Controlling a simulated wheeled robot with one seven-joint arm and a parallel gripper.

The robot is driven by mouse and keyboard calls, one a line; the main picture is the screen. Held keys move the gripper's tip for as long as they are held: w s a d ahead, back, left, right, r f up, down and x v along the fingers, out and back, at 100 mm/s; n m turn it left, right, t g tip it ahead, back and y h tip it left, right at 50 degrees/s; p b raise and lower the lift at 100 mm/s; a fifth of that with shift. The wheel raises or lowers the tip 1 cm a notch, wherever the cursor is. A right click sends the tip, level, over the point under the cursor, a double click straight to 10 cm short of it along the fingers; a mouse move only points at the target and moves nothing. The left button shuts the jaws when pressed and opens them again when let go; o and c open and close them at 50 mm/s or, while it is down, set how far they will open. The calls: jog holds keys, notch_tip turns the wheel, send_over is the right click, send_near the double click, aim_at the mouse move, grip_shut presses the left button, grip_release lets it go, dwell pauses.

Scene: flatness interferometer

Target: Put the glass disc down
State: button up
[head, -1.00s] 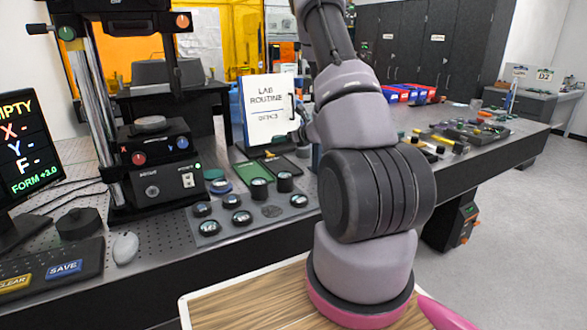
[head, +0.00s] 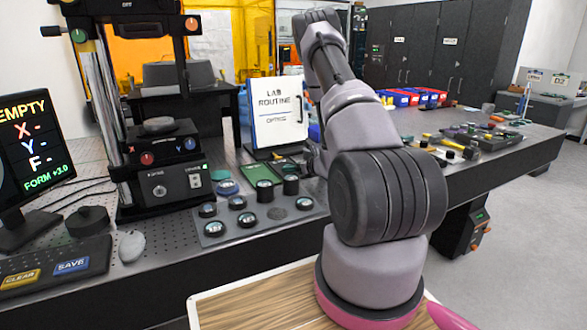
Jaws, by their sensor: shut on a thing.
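My gripper (head: 290,166) is partly hidden behind my own arm, low in front of the white lab sign and just behind the grey disc tray (head: 262,223). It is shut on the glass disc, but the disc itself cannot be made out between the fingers. Several round dark-rimmed discs stand on the tray, among them a taller dark one (head: 291,185) near the gripper.
The interferometer (head: 160,175) stands left of the tray, with a round grey stage (head: 158,125) on it. The monitor (head: 35,150) reads EMPTY. The white lab sign (head: 279,112) stands behind the tray. A mouse (head: 131,246) and keypad (head: 50,272) lie at the front left.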

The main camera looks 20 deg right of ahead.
jog(key=shift+f, duration=0.1)
jog(key=o, duration=1.3)
jog(key=shift+c, duration=0.2)
